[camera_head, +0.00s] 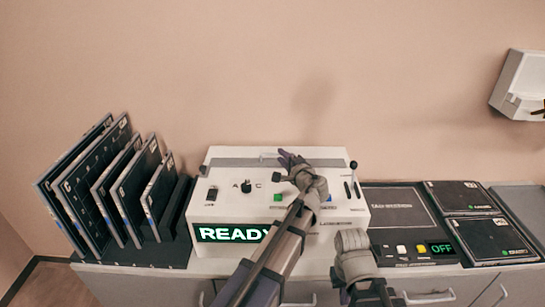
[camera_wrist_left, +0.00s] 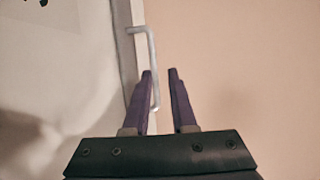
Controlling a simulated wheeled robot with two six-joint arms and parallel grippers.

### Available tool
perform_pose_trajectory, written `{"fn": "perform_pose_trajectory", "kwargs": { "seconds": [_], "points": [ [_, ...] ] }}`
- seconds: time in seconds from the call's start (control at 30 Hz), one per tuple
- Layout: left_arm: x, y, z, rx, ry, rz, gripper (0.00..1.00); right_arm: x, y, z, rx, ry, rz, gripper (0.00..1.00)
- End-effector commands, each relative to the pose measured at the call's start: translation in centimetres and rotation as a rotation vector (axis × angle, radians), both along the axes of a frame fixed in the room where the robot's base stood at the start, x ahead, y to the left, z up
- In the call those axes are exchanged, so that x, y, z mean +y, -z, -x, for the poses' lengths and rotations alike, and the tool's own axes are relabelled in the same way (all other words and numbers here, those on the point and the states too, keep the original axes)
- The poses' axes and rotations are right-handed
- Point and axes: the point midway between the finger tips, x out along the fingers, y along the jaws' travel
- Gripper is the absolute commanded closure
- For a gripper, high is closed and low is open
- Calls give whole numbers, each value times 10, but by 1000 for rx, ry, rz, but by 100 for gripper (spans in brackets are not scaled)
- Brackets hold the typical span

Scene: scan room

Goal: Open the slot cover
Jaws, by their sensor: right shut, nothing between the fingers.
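The white scanner (camera_head: 225,215) stands on the counter in the head view with "READY" lit on its front. The slot cover (camera_head: 236,162) appears as a long grey strip along the back of its top. My left gripper (camera_head: 287,157) is over that strip. In the left wrist view, its purple fingers (camera_wrist_left: 160,73) are apart. A pale U-shaped handle (camera_wrist_left: 140,31) stands by the left finger, which partly hides it; I cannot see it gripped. My right gripper (camera_head: 346,292) is low at the scanner's front right, mostly hidden by its wrist, and shut with nothing held.
Several dark panels (camera_head: 150,190) stand in a rack left of the scanner. A dark panel with an "OFF" display (camera_head: 441,248) and two flat dark plates (camera_head: 490,238) lie to the right. A lever (camera_head: 353,166) rises at the scanner's right edge. A wall box (camera_head: 520,85) hangs at upper right.

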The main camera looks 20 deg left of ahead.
Motion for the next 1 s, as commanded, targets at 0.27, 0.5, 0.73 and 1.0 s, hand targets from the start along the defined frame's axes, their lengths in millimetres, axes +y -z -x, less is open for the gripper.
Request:
{"fn": "perform_pose_trajectory", "kwargs": {
  "seconds": [0.27,0.5,0.73,1.0],
  "points": [
    [0,11,0,0,0,0,75,0,11,0,0,0,0,100],
    [6,13,-8,0,-2,1,75,0,13,0,0,0,0,100],
    [24,19,-32,0,-2,1,75,0,19,0,0,0,0,100],
    [46,24,-59,0,-1,0,75,0,24,0,0,0,0,100]
  ]
}}
